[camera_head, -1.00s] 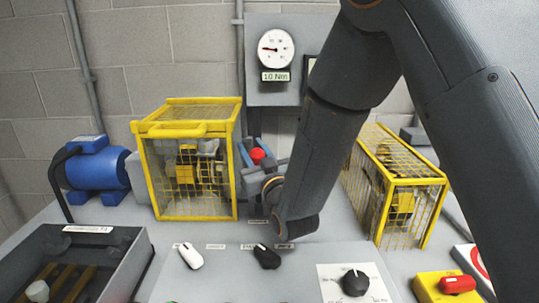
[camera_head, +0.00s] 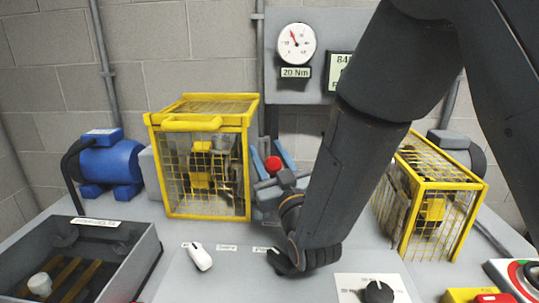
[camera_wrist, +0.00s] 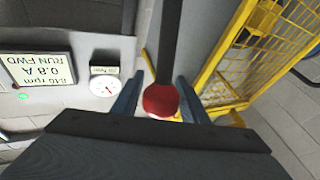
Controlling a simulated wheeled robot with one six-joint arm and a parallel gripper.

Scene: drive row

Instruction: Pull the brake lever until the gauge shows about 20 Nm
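The brake lever's red knob (camera_head: 273,163) stands right of the left yellow cage in the head view. In the wrist view the red knob (camera_wrist: 161,101) sits between my two blue fingers, with its dark rod (camera_wrist: 170,40) running up the picture. The gauge (camera_wrist: 107,87) appears upside down in the wrist view.
Yellow mesh cages (camera_head: 205,160) (camera_head: 432,200) stand left and right of my arm. A blue motor (camera_head: 108,165) is at the left. A white lever (camera_head: 199,257) and a black dial (camera_head: 379,292) are in front. The speed display (camera_wrist: 38,70) reads RUN FWD.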

